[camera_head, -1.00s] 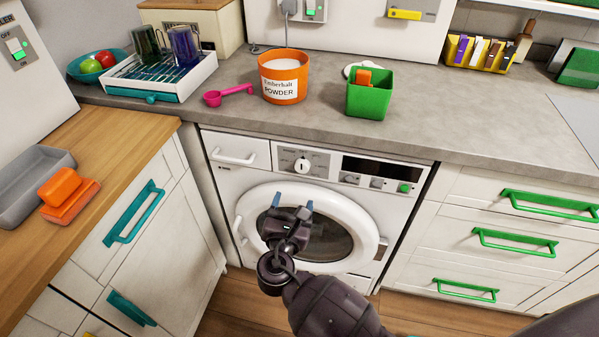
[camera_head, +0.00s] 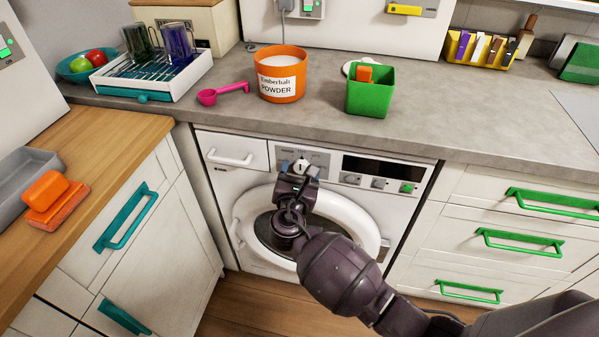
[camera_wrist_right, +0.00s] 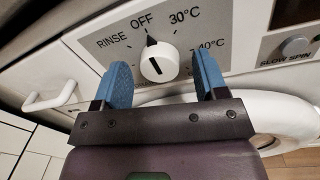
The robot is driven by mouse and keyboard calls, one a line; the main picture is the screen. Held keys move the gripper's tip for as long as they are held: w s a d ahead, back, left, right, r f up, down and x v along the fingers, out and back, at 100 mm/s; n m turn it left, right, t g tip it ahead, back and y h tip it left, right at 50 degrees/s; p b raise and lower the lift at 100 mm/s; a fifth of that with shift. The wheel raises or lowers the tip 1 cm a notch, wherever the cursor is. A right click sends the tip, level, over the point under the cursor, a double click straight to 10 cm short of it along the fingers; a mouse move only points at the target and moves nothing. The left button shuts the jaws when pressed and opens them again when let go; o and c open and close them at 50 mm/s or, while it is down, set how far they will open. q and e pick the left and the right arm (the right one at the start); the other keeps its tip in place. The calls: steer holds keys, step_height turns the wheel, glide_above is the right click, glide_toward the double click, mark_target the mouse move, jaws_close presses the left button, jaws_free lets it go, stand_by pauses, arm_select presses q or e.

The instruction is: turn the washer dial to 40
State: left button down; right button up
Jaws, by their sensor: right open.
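The washer dial (camera_head: 301,166) is a round white knob on the grey panel at the upper front of the white washer (camera_head: 226,180). In the right wrist view the dial (camera_wrist_right: 158,65) shows a dark mark on its face, and a black pointer at its top is toward OFF. RINSE, 30°C and 40°C labels are readable around it. My right gripper (camera_head: 299,171) is open, its blue fingertips on either side of the dial. In the right wrist view the gripper (camera_wrist_right: 162,70) shows gaps between fingers and knob. My left gripper is not in view.
The washer door (camera_head: 356,215) bulges below the panel, partly behind my right arm. A drawer handle (camera_head: 229,157) is left of the dial; small knobs and a green button (camera_head: 406,188) are to the right. The grey counter (camera_head: 225,117) overhangs above.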

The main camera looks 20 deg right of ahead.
steer(key=shift+c, duration=0.3)
steer(key=c, duration=0.9)
steer(key=shift+o, duration=0.2)
